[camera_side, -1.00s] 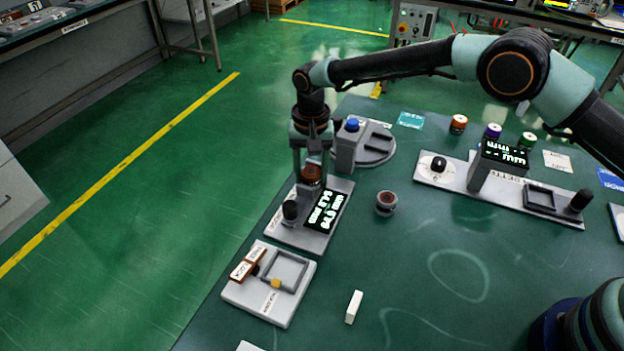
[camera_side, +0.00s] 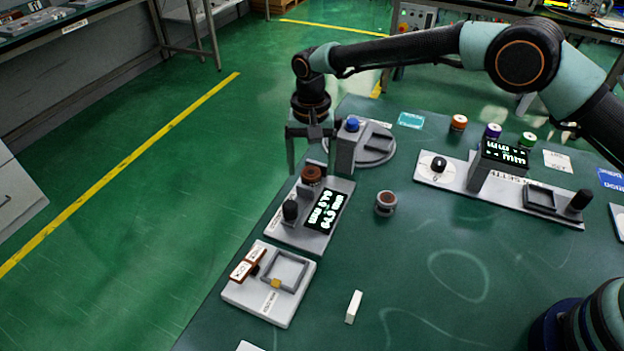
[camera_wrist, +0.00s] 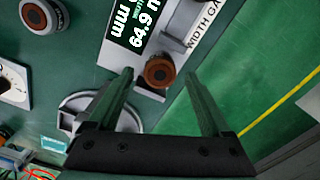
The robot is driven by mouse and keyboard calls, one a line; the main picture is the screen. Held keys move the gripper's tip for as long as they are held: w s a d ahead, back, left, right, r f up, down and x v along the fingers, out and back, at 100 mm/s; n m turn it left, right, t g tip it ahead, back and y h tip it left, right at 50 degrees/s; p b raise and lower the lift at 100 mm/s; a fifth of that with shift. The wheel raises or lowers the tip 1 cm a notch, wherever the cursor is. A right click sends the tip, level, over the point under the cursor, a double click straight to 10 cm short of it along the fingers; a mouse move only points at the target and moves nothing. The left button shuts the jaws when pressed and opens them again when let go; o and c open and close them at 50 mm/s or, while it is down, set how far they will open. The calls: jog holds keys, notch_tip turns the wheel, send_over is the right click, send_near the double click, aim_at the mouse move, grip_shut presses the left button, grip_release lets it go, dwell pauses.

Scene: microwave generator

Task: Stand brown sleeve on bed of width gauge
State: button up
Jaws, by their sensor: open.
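The brown sleeve (camera_side: 312,175) stands upright on the bed at the back end of the width gauge (camera_side: 287,238). In the wrist view the sleeve (camera_wrist: 159,71) shows its round top, just ahead of the fingertips. The gauge's lit display (camera_side: 325,209) reads about 64.9 in the wrist view. My gripper (camera_side: 305,165) is open and empty. It is above and behind the sleeve, clear of it. In the wrist view its two fingers (camera_wrist: 160,95) are spread wide.
A block with a blue knob (camera_side: 351,125) and a round grey plate (camera_side: 376,145) stand close to my gripper. A similar brown-topped sleeve (camera_side: 386,203) stands right of the gauge. A framed fixture (camera_side: 290,270) and a white block (camera_side: 354,307) lie in front. The table's middle right is clear.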

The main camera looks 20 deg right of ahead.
aim_at(311, 172)
notch_tip(311, 172, up, 10)
jog(key=f, duration=0.1)
jog(key=s+d+r+n+t, duration=0.1)
jog(key=s+d+r, duration=0.2)
jog(key=d+r, duration=0.4)
jog(key=s+d+r+n+t, duration=0.1)
jog(key=s+d+r+t, duration=0.15)
jog(key=d+r, duration=0.5)
jog(key=s+d+f+n+t, duration=0.1)
jog(key=s+d, duration=0.4)
jog(key=s, duration=0.3)
jog(key=s+d+f+n+t, duration=0.1)
jog(key=s+d, duration=0.5)
jog(key=s, duration=0.2)
jog(key=shift+s+f+n, duration=0.2)
jog(key=shift+f+n, duration=0.1)
jog(key=shift+f, duration=0.1)
